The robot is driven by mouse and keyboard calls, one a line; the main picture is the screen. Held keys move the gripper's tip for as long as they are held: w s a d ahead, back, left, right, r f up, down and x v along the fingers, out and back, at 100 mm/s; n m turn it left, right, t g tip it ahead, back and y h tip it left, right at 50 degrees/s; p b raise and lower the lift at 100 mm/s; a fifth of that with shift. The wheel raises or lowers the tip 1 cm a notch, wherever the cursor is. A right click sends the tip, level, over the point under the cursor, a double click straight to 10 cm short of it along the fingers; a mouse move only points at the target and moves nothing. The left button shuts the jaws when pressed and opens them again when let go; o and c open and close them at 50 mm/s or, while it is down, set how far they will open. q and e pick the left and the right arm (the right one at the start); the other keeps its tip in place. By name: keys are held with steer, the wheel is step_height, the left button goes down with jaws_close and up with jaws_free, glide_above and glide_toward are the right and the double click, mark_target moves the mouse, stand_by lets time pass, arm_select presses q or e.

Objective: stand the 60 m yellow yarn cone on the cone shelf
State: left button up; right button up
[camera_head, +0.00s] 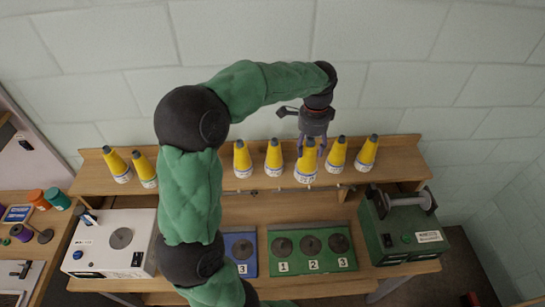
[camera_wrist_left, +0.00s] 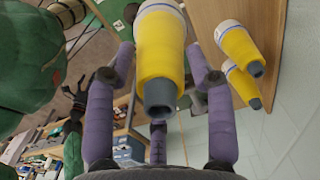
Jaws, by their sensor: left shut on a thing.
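My left gripper (camera_head: 311,143) reaches down from above and is shut on a yellow yarn cone (camera_head: 306,164) with a grey tip and a white base band. In the left wrist view the same cone (camera_wrist_left: 162,52) sits between the purple fingers, grey tip towards the camera. It is about upright at the cone shelf (camera_head: 207,178), its base at the shelf's front edge; I cannot tell whether it touches the shelf. Its label is too small to read surely. A dark claw-like shape at the left of the wrist view is perhaps my right gripper (camera_wrist_left: 75,95).
Several similar yellow cones stand on the shelf, with close neighbours at left (camera_head: 274,158) and right (camera_head: 337,155). Below are a green numbered plate (camera_head: 312,267), a blue plate (camera_head: 240,271), a white machine (camera_head: 88,246) and a green machine (camera_head: 402,238). The wall is close behind.

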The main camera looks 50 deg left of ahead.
arm_select(q)
steer(key=w+a+f+p, duration=0.1)
steer(key=w+a+f, duration=0.7)
steer(key=w+f, duration=0.2)
step_height(320, 180, down, 3)
steer(key=shift+w+r+p, duration=0.15)
steer(key=shift+w+p, duration=0.1)
steer(key=shift+p, duration=0.15)
steer(key=o, duration=1)
steer(key=shift+f, duration=0.2)
steer(key=shift+c, duration=0.2)
